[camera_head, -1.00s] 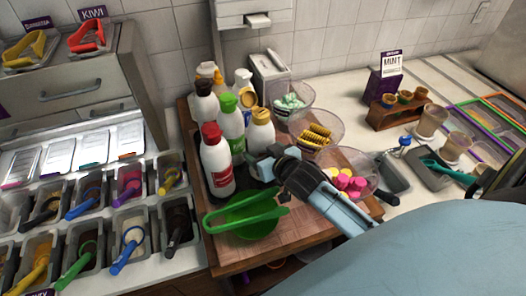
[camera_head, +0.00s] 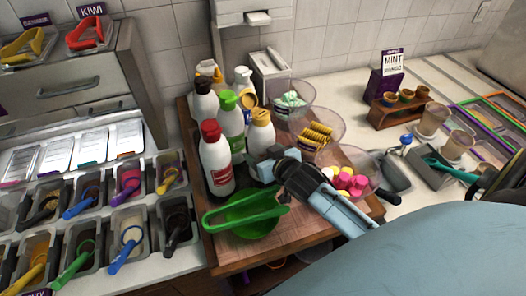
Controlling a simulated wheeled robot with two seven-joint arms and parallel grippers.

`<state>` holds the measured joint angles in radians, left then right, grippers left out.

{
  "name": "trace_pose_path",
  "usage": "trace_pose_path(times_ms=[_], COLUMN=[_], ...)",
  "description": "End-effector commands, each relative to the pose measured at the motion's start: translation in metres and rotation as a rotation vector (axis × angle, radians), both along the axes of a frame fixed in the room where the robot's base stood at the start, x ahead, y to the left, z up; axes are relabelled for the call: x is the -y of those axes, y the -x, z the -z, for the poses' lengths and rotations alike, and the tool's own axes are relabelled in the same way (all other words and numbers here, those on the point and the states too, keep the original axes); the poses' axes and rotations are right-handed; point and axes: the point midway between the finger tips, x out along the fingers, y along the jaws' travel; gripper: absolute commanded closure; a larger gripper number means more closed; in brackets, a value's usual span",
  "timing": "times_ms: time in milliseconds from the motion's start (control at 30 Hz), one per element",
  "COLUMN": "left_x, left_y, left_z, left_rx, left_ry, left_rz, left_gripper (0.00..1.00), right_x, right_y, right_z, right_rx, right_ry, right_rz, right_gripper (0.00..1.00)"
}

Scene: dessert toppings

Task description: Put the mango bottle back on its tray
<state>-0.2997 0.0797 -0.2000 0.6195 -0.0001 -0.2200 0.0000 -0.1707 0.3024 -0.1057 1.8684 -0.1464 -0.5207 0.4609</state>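The bottle with the yellow-gold cap (camera_head: 261,132), which I take for the mango bottle, is upright beside the other bottles. I cannot read its label. My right gripper (camera_head: 264,163) reaches in from the lower right and appears shut on its lower body, hiding part of it. The bottles' dark tray (camera_head: 192,142) shows only in part on the wooden board. I cannot tell whether this bottle's base touches it. My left gripper is out of view.
Red-capped (camera_head: 214,160) and green-capped (camera_head: 231,125) bottles stand close on the left. Green tongs (camera_head: 236,211) lie over a green bowl in front. Clear bowls of toppings (camera_head: 318,133) stand on the right, one with pink and yellow pieces (camera_head: 346,182) beside my gripper.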

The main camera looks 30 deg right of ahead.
Motion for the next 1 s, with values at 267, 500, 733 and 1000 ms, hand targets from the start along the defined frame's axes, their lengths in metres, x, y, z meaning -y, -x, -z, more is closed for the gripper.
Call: trace_pose_path(times_ms=[267,500,733,1000], left_x=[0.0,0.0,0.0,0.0], left_y=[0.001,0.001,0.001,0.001], left_z=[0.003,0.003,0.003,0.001], left_rx=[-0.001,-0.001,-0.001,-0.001], left_ry=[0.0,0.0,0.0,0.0], left_rz=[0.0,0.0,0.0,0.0], left_gripper=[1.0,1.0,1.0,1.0], right_x=[0.0,0.0,0.0,0.001], right_y=[-0.002,-0.001,0.0,0.0], right_z=[0.001,0.003,0.005,-0.011], right_rx=[0.011,0.008,0.003,0.0], right_ry=[0.0,0.0,0.0,0.001], right_rz=[-0.001,-0.001,0.0,0.001], right_gripper=[0.53,0.12,0.05,0.05])
